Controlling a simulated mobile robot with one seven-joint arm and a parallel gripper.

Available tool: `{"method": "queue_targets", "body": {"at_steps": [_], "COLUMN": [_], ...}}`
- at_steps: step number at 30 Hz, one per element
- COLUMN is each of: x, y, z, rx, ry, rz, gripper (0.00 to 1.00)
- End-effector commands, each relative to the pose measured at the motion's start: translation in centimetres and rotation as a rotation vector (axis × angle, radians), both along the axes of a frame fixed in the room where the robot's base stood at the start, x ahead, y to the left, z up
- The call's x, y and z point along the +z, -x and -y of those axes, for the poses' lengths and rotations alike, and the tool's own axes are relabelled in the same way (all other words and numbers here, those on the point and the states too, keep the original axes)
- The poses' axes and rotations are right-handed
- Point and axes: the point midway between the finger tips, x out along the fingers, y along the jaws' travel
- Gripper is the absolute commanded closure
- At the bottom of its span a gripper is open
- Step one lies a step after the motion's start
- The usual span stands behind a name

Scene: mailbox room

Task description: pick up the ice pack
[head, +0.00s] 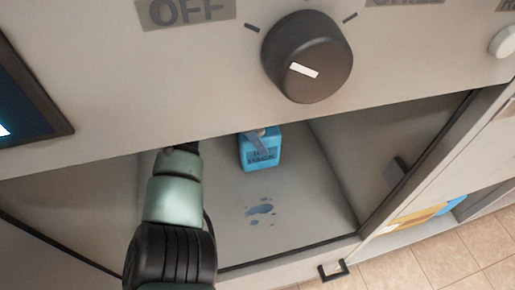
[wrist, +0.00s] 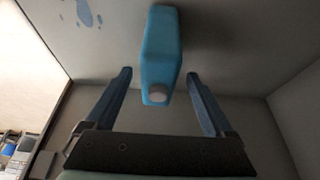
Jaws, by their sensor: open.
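The ice pack (head: 260,152) is a light blue block with dark lettering and a grey cap. It stands on the floor of an open compartment, under the dial panel in the head view. In the wrist view the ice pack (wrist: 161,50) shows between the two fingers of my gripper (wrist: 158,78), with a gap on each side. My gripper is open and empty. In the head view my arm reaches into the compartment from the front left, and a finger overlaps the top of the ice pack; the rest of the gripper is mostly hidden.
The compartment floor (head: 290,205) is mostly bare, with a dark blue puddle mark (head: 262,209) in front of the ice pack. Side walls and the panel with a black dial (head: 307,57) above enclose the space. A yellow and blue item (head: 420,214) lies in a lower opening at right.

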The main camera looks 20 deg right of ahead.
Motion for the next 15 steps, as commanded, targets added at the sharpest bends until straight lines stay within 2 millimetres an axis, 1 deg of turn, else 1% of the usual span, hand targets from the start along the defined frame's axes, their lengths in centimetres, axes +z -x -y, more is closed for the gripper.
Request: {"method": "queue_targets", "body": {"at_steps": [1,5,12,15], "x": [-0.5,-1.4,-4.3,-5.0], "y": [0.0,0.0,0.2,0.2], "z": [0.1,0.4,1.6,2.0], "rx": [0.0,0.001,0.002,0.004], "ry": [0.0,0.0,-0.001,0.0], "rz": [0.0,0.001,0.0,0.001], "gripper": [0.12,0.12,0.12,0.12]}}
